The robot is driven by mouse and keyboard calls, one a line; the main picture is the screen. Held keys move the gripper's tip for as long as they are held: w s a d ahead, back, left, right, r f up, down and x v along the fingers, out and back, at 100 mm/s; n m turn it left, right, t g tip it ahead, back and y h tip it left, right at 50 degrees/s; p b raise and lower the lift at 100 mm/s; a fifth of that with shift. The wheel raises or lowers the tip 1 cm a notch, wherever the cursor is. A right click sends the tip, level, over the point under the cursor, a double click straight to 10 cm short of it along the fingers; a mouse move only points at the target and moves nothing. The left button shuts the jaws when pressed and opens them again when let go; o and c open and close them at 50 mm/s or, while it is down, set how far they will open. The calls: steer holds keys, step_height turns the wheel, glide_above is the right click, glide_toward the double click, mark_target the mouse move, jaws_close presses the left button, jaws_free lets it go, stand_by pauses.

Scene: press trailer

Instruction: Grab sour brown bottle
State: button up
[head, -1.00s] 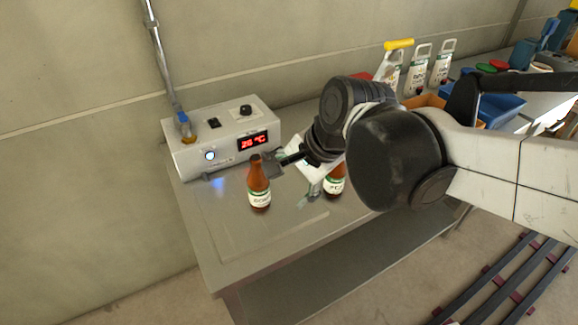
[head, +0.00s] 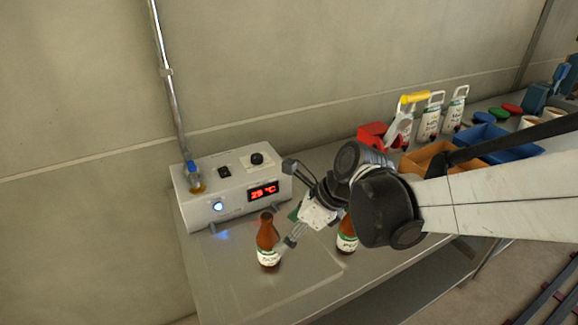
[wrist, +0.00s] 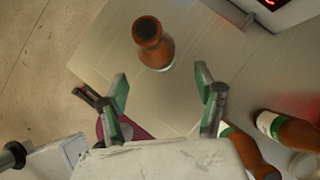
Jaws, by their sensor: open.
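A brown bottle with a white and green label (head: 268,240) stands upright on the metal table in the head view. Its label is too small to read surely. The wrist view shows this bottle (wrist: 152,45) from above, just ahead of the gap between my fingers. My gripper (wrist: 163,84) is open and empty, its green-padded fingers spread. In the head view my gripper (head: 290,203) is just right of and behind that bottle. A second brown bottle (head: 347,236) is partly hidden by my arm. The wrist view shows brown bottles at lower right (wrist: 292,130).
A white heater box (head: 235,185) with a red display stands behind the bottle. The table front (head: 230,290) is clear.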

mark_target(268, 245)
steer(key=shift+a+x, duration=0.25)
steer(key=shift+x, duration=4)
steer(key=shift+r, duration=0.15)
jaws_close()
